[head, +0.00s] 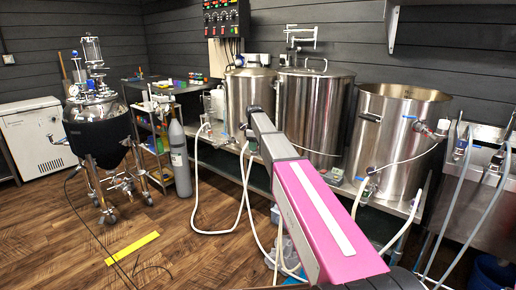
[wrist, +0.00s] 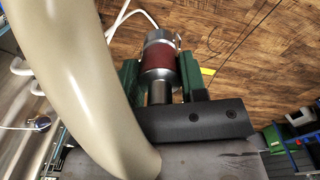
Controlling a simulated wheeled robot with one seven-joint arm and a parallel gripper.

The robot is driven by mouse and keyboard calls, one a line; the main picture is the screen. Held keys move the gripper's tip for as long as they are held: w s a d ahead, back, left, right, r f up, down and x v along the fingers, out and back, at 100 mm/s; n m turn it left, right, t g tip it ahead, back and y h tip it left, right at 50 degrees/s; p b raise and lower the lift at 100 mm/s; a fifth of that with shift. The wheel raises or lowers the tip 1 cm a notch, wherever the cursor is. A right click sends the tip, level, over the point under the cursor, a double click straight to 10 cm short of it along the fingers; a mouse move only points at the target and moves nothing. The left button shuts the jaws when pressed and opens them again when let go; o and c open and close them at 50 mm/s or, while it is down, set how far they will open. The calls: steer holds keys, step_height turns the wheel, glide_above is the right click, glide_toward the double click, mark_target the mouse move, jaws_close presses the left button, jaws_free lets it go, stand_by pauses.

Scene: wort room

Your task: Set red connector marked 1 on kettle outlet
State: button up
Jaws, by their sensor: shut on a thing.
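My gripper (wrist: 160,78) shows in the wrist view with its green fingers shut on both sides of a metal connector with a dark red band (wrist: 158,58). The connector is held above the wood floor; no number can be read on it. A thick beige hose (wrist: 75,80) crosses close in front of the wrist camera, and I cannot tell where it joins. In the head view my pink arm reaches toward the kettles and hides the gripper and connector. Steel kettles stand on the bench: left (head: 248,92), middle (head: 318,105) and right (head: 398,135). I cannot tell which outlet is meant.
Pale hoses (head: 243,190) hang from the bench to the floor. A grey gas cylinder (head: 180,160) and a dark conical tank (head: 97,135) stand to the left. A sink (head: 470,185) with hoses is at right. The floor around the yellow strip (head: 132,248) is mostly clear.

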steer(key=shift+r, duration=0.1)
stand_by(0.3)
steer(key=shift+r, duration=2.2)
